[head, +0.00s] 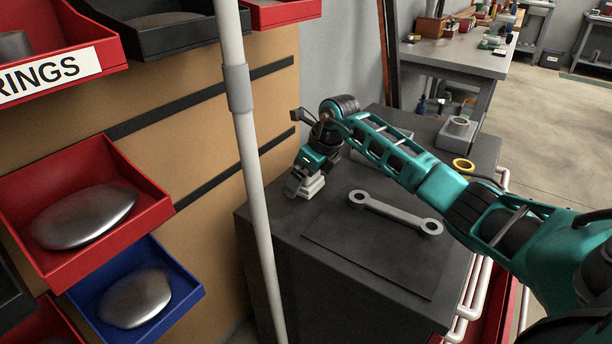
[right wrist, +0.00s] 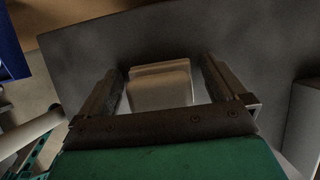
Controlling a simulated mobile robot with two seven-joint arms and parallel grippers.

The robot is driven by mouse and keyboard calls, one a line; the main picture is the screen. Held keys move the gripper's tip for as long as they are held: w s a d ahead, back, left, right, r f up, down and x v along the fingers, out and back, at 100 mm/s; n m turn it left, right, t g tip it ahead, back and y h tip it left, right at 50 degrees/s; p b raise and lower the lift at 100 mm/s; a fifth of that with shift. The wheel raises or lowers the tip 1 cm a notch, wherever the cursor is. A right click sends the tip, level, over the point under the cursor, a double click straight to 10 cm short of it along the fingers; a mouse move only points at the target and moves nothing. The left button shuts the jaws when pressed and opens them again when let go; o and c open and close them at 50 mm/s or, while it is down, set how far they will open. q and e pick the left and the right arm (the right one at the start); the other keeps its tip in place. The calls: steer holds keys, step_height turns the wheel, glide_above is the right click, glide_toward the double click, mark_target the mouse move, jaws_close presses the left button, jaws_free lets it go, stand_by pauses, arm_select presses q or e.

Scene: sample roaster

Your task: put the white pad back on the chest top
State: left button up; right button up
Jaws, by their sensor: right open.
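The white pad (head: 311,186) sits on the dark chest top (head: 424,255), near its far left edge. My right gripper (head: 298,182) is just over it, pointing down. In the right wrist view the pad (right wrist: 160,85) shows between the two fingers of my open right gripper (right wrist: 168,90), with a gap on either side. The gripper hides part of the pad in the head view. My left gripper is not in view.
A yellow ring (head: 463,166) and a grey block (head: 457,131) are behind my right arm. A white pole (head: 250,170) stands in front of the bin panel at left.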

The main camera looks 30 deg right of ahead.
steer(key=shift+r, duration=0.35)
steer(key=p+v, duration=0.2)
steer(key=v, duration=0.9)
steer(key=shift+r, duration=0.3)
steer(key=shift+s, duration=0.15)
